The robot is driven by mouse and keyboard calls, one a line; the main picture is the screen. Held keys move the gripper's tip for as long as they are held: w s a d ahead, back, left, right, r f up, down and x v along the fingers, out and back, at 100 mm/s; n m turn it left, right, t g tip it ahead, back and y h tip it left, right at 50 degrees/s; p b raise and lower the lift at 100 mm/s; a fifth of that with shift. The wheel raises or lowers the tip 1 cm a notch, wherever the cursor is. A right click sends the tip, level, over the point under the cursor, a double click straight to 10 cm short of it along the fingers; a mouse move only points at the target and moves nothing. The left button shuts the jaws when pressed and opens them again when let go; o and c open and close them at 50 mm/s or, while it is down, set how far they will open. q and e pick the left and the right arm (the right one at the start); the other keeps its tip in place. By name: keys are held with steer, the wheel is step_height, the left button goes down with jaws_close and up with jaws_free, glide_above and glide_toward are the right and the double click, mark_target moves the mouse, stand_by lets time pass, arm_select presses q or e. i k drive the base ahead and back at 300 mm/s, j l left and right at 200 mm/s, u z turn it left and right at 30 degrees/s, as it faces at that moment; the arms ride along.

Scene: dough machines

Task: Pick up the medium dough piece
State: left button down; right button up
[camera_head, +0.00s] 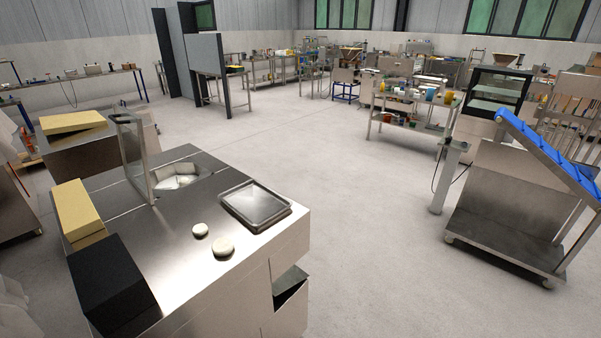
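Two pale round dough pieces lie on the steel top (180,265) of the machine at the lower left. The smaller dough piece (200,230) is a little farther back and to the left. The larger dough piece (223,247) is nearer the front right edge. They are close together but apart. More whitish dough (176,181) seems to lie in the sunken basin behind them. I cannot tell for sure which piece counts as medium. Neither of my grippers is in view.
An empty metal tray (255,204) lies right of the dough pieces. A raised clear lid (133,155) stands by the basin. A black box (112,283) and a yellow box (77,209) sit at left. A blue-belted conveyor (548,150) stands at right; open floor lies between.

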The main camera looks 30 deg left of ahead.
mark_target(182, 182)
steer(key=i+z, duration=0.3)
steer(key=i, duration=0.15)
steer(key=i+z, duration=0.25)
steer(key=i, duration=0.25)
steer(key=i+j+u, duration=0.2)
steer(key=i, duration=0.35)
steer(key=i+l+u, duration=0.1)
steer(key=i+u, duration=0.15)
steer(key=i, duration=0.3)
steer(key=i+l+u, duration=0.2)
steer(key=i, duration=0.35)
steer(key=i+l+u, duration=0.25)
steer(key=i, duration=0.3)
steer(key=i+j+u, duration=0.25)
steer(key=u, duration=0.25)
steer(key=i+u, duration=0.5)
steer(key=i+l+u, duration=0.1)
steer(key=i+u, duration=0.4)
steer(key=i, duration=0.85)
steer(key=i+j, duration=0.15)
steer(key=i, duration=0.7)
steer(key=i+l+u, duration=0.1)
steer(key=i+u, duration=0.25)
steer(key=u, duration=0.15)
steer(key=i+l+u, duration=0.2)
steer(key=i+u, duration=0.3)
steer(key=k+u, duration=0.1)
steer(key=u, duration=2.95)
